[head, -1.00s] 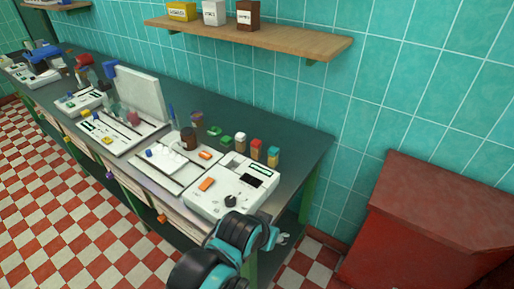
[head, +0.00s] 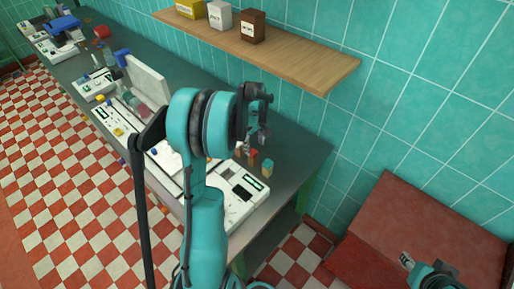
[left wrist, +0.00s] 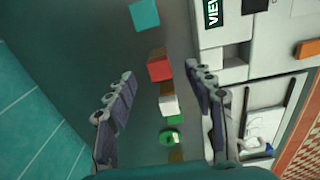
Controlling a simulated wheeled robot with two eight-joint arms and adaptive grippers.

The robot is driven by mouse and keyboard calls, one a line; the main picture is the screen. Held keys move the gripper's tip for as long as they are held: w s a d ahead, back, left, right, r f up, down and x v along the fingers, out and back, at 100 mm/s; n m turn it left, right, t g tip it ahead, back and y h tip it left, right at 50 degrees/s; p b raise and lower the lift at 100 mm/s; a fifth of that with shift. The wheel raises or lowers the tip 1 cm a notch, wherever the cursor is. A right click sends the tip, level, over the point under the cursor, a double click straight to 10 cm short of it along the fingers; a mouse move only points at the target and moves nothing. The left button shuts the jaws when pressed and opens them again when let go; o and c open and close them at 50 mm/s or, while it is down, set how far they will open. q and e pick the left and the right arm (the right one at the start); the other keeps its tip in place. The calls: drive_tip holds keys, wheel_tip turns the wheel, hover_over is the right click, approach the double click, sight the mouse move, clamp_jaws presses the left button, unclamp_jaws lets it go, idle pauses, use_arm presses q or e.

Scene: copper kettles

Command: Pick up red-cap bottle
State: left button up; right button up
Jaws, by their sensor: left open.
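The red-cap bottle (left wrist: 160,69) shows from above in the left wrist view, its red cap between the tips of my left gripper (left wrist: 159,73). The gripper is open, with one finger on each side of the cap and gaps between. In the head view the red-cap bottle (head: 253,155) is small and partly hidden below my left gripper (head: 256,138), which hangs over the row of bottles. Whether the fingers reach down to the cap's height is unclear. Part of my right gripper (head: 408,261) shows at the lower right; its jaws are not clear.
A teal-cap bottle (left wrist: 145,15) and a white-cap bottle (left wrist: 168,104) stand on either side in the row, with a green item (left wrist: 169,138) beyond. A white device (head: 240,195) lies beside them. A wooden shelf (head: 300,65) and a red box (head: 425,225) are near.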

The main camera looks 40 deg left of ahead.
sight(253, 152)
use_arm(q)
drive_tip(key=shift+w+a+f, duration=0.15)
drive_tip(key=shift+a, duration=0.2)
drive_tip(key=shift+f, duration=0.4)
drive_tip(key=shift+a+f, duration=0.1)
drive_tip(key=shift+f, duration=0.85)
drive_tip(key=f, duration=0.1)
drive_tip(key=f+b, duration=0.1)
drive_tip(key=f, duration=0.3)
drive_tip(key=shift+w+a+f, duration=0.15)
drive_tip(key=shift+w+a, duration=0.05)
drive_tip(key=shift+a, duration=0.05)
drive_tip(key=shift+c, duration=0.8)
clamp_jaws()
